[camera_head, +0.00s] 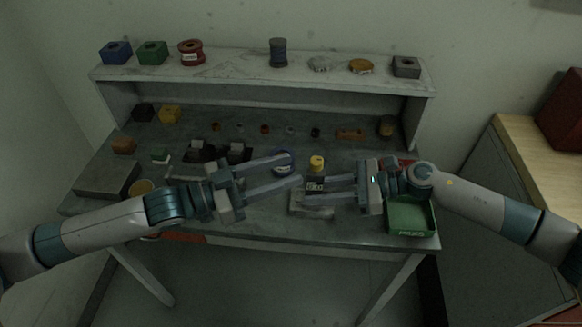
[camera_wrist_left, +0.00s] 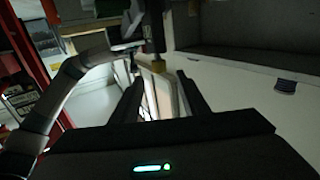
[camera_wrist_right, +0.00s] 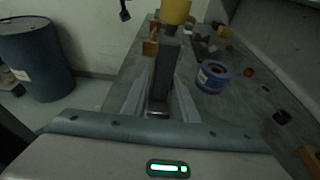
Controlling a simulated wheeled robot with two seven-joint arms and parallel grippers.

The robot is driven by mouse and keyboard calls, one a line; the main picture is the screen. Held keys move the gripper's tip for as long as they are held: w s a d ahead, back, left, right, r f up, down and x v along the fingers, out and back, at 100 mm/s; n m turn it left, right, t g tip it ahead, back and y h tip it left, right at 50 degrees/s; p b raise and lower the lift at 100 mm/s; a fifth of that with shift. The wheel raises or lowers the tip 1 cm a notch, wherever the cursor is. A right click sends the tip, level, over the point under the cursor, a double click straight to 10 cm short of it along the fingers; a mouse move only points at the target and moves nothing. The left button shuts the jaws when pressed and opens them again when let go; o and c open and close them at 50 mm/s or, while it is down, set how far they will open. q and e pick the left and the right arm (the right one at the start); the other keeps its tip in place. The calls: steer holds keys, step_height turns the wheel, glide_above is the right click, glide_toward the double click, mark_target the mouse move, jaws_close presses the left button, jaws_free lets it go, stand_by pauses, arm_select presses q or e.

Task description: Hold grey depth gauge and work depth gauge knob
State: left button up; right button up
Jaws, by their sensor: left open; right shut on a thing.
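The grey depth gauge (camera_head: 315,185) is a dark grey upright block with a yellow knob (camera_head: 317,163) on top. My right gripper (camera_head: 308,190) is shut on the gauge's body, which shows between the fingers in the right wrist view (camera_wrist_right: 165,75); the knob (camera_wrist_right: 175,12) stands above the fingertips there. My left gripper (camera_head: 295,170) is open and empty, its fingertips just left of the gauge.
A blue spool (camera_head: 284,163) lies on the bench behind my left fingers; it shows in the right wrist view (camera_wrist_right: 213,76). A pale grey piece (camera_head: 311,207) lies below the gauge. A green tray (camera_head: 411,218) is at the front right. Small parts line the bench's rear.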

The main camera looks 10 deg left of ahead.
stand_by(0.3)
steer(key=o, duration=0.9)
steer(key=shift+c, duration=0.2)
steer(key=shift+d, duration=0.1)
steer(key=v, duration=1.2)
